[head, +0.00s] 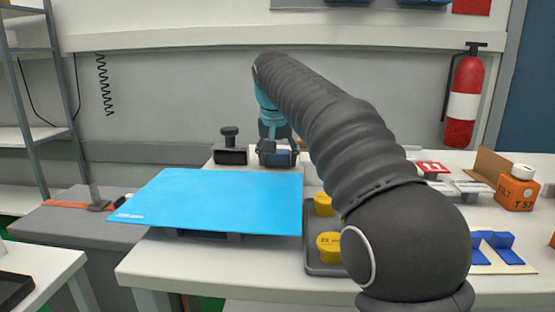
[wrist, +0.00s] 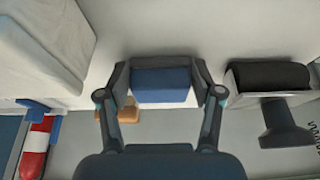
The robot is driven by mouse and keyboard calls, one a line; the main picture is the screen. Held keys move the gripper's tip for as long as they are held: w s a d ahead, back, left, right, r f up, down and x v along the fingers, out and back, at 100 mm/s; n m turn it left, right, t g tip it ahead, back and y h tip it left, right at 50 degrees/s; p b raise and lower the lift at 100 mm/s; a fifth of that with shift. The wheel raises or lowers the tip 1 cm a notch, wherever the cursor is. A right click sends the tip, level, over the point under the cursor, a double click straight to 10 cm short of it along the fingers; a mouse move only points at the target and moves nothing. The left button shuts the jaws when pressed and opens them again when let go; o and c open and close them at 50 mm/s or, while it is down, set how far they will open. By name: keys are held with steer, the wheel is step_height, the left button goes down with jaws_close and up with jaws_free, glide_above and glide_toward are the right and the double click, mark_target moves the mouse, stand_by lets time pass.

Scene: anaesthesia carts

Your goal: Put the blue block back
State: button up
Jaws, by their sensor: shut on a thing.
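The blue block (wrist: 160,85) is between the two fingers of my gripper (wrist: 160,76) in the wrist view, with a finger against each side. In the head view my gripper (head: 277,150) is at the back of the white table, and a small dark blue face of the block (head: 278,158) shows below it. My gripper is shut on the block. The block's underside is hidden, and I cannot tell whether it touches the table.
A black block with a knob (head: 230,148) stands just left of my gripper. A bright blue board (head: 215,200) covers the table's front left. Yellow-lidded jars (head: 329,246) sit in a grey tray.

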steer(key=shift+f, duration=0.1)
steer(key=o, duration=1.3)
steer(key=shift+p+v, duration=1.85)
steer(key=shift+v, duration=4.3)
steer(key=shift+w, duration=0.1)
